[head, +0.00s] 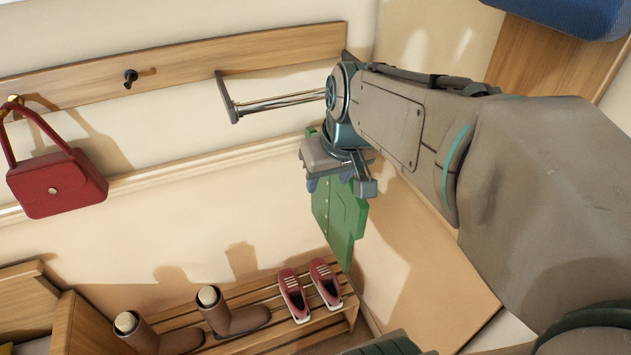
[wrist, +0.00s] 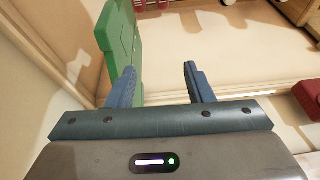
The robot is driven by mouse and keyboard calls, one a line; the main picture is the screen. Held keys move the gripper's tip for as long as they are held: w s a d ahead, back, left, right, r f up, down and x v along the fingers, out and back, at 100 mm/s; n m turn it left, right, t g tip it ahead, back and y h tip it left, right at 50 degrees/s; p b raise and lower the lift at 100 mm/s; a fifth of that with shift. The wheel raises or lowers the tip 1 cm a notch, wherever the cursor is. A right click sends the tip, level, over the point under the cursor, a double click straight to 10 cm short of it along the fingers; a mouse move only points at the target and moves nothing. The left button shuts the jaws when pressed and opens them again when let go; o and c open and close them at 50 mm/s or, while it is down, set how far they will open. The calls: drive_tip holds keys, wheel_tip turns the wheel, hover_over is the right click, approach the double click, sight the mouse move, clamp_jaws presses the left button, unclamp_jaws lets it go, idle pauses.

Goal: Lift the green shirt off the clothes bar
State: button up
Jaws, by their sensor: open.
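The green shirt (head: 343,222) hangs below my gripper in the head view, at the right end of the wall rack. Its upper part is mostly hidden behind my gripper and wrist. The metal clothes bar (head: 280,102) runs left from behind my wrist to a dark end bracket (head: 227,98). My gripper (head: 340,186) is open, in front of the shirt. In the wrist view, the shirt (wrist: 122,38) stands at upper left, behind the left finger of my gripper (wrist: 159,70). The space between the fingers shows no cloth. I cannot tell whether the left finger touches the shirt.
A red bag (head: 57,183) hangs from a hook at left; a bare black hook (head: 130,78) sits on the wooden rail (head: 180,66). Below is a slatted shoe rack (head: 250,310) with brown boots (head: 228,315) and red shoes (head: 293,293). A wooden panel (head: 440,260) stands right of the shirt.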

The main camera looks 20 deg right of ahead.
drive_tip(key=w+d+b, duration=0.2)
drive_tip(key=w+d, duration=0.7)
drive_tip(key=w, duration=0.1)
approach(332, 177)
drive_tip(key=shift+w+d+f+p, duration=0.25)
drive_tip(key=shift+f+p, duration=0.15)
drive_tip(key=shift+f, duration=0.35)
drive_tip(key=shift+w+d+f+p, duration=0.15)
drive_tip(key=shift+w+f+p, duration=0.15)
drive_tip(key=shift+f, duration=0.4)
drive_tip(key=shift+w+d+f+p, duration=0.2)
drive_tip(key=shift+f+p, duration=0.25)
drive_tip(key=shift+f, duration=0.3)
drive_tip(key=shift+t, duration=0.3)
clamp_jaws()
